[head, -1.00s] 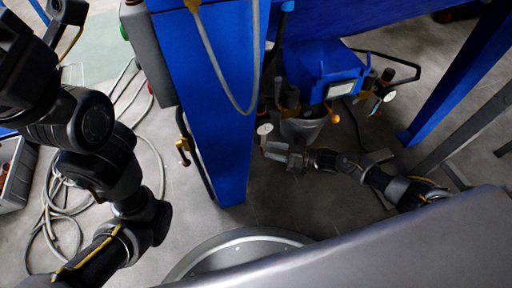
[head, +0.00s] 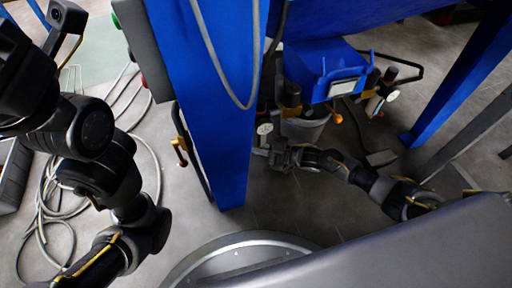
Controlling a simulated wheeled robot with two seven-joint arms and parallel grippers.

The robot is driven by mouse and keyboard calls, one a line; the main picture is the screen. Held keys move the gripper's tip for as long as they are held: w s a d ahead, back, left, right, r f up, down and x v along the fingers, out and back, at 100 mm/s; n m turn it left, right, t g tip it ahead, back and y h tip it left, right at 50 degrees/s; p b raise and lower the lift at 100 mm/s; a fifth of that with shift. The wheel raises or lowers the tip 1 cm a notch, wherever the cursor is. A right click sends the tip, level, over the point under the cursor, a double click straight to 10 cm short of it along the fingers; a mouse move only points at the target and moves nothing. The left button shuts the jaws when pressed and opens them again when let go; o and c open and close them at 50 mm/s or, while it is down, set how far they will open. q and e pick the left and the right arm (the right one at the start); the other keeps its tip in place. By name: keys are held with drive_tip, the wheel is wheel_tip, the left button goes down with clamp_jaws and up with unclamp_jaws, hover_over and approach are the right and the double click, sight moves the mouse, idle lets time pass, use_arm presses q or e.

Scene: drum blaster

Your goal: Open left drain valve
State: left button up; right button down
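Under the blue machine, a grey funnel-like outlet (head: 305,128) hangs between two dark filter-like cylinders with gauges. A white round gauge (head: 265,128) sits on its left side, and a second white gauge (head: 392,96) on its right. I cannot make out the left drain valve for certain; the fittings below the left gauge are small and dark. My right gripper (head: 272,152) reaches in from the right, just below the left gauge. Its fingers are too small and dark to tell whether they touch or hold anything. My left arm stands at the left; its fingers are not visible.
An orange knob (head: 337,118) is right of the outlet. Grey cables (head: 60,235) lie on the floor at left.

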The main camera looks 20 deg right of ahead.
drive_tip(key=shift+r+m+t+y+b, duration=0.1)
drive_tip(key=shift+m+t+y+b, duration=0.25)
drive_tip(key=shift+m+t+y, duration=0.2)
drive_tip(key=c, duration=1.6)
unclamp_jaws()
drive_tip(key=shift+o, duration=0.2)
drive_tip(key=p+v, duration=0.3)
drive_tip(key=v, duration=0.7)
drive_tip(key=shift+d+p, duration=0.3)
drive_tip(key=shift+d, duration=0.05)
